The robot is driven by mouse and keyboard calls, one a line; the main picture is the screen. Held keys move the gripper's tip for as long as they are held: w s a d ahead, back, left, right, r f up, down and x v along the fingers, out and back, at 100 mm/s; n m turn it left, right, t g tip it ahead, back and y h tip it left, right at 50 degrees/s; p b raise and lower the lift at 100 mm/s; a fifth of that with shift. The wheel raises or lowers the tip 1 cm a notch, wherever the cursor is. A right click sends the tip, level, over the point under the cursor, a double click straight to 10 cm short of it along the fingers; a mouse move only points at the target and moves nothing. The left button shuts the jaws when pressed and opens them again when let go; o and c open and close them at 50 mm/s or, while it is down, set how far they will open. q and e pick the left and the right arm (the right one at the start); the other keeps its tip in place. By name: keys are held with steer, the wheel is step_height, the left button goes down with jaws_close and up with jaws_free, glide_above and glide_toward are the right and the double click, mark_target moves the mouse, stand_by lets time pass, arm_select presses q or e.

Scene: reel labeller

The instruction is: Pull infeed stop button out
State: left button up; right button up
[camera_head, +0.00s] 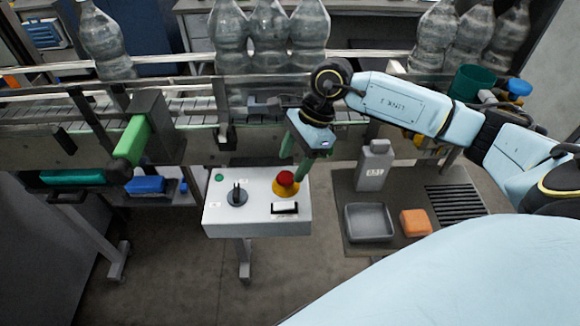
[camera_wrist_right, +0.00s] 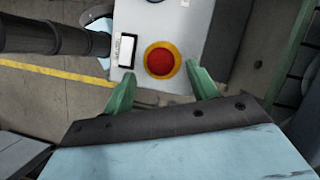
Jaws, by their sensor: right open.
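The infeed stop button (camera_head: 286,180) is a red mushroom head on a yellow collar. It sits at the right part of the top of a light grey control box (camera_head: 222,213). My right gripper (camera_head: 301,164) is just behind and above the button in the head view, its green fingers pointing down. In the right wrist view the red button (camera_wrist_right: 160,61) lies just beyond and between the tips of the open green fingers (camera_wrist_right: 163,92). The fingers look apart from it, with nothing between them. Whether the button is pressed in cannot be told. My left gripper is not in view.
The box also carries a black rotary switch (camera_head: 237,195), a green button (camera_head: 219,178) and a white-faced rocker (camera_head: 285,208). A conveyor with clear bottles (camera_head: 268,38) runs behind. To the right, a bench holds a grey tray (camera_head: 369,223), an orange block (camera_head: 415,222) and a grey bottle (camera_head: 374,165).

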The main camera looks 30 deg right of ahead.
steer(key=b+v, duration=0.1)
steer(key=v, duration=0.9)
steer(key=shift+r+b, duration=0.3)
steer(key=shift+r, duration=0.05)
